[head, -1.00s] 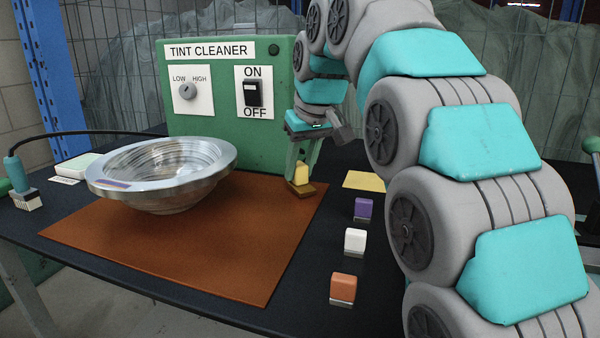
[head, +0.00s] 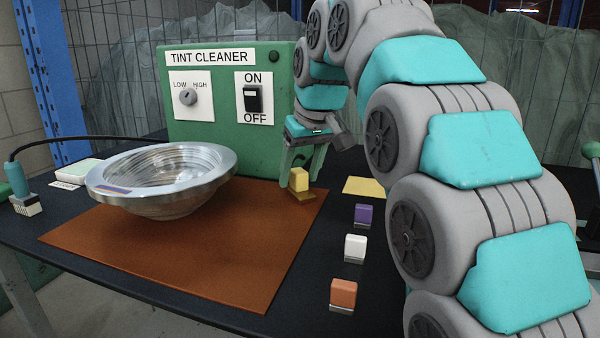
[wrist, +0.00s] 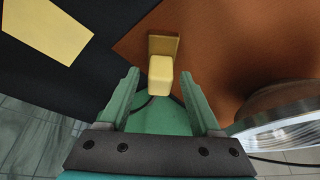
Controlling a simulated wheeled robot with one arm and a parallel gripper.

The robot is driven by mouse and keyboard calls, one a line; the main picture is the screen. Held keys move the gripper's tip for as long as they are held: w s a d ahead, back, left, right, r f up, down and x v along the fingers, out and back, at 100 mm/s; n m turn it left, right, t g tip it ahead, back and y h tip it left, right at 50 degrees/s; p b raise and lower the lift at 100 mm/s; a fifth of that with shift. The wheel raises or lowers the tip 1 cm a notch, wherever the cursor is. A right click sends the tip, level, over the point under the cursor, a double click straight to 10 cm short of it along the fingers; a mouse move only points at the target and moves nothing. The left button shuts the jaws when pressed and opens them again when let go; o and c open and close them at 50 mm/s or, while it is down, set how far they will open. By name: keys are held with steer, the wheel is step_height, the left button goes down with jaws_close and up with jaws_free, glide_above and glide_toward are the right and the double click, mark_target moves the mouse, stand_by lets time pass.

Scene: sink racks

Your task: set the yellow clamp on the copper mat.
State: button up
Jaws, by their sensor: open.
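The yellow clamp (head: 299,179) is a small yellow block on a flat brownish-yellow base. It stands upright on the right back corner of the copper mat (head: 190,250), near its edge. In the wrist view the clamp (wrist: 160,75) lies ahead of and between the fingertips, touching neither. My gripper (head: 303,172) is open and empty, just above and behind the clamp; it also shows in the wrist view (wrist: 163,88). The copper mat also shows in the wrist view (wrist: 220,45).
A metal bowl (head: 165,180) stands on the mat's left back part. A green machine (head: 235,110) stands behind. Right of the mat are a yellow square (head: 364,186) and purple (head: 363,214), white (head: 355,247) and orange (head: 343,293) blocks. The mat's front is clear.

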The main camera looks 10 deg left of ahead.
mark_target(299, 170)
steer(key=p+v, duration=0.2)
steer(key=v, duration=0.3)
steer(key=shift+w, duration=0.15)
steer(key=v, duration=0.2)
steer(key=shift+d+r, duration=0.15)
steer(key=shift+r, duration=0.1)
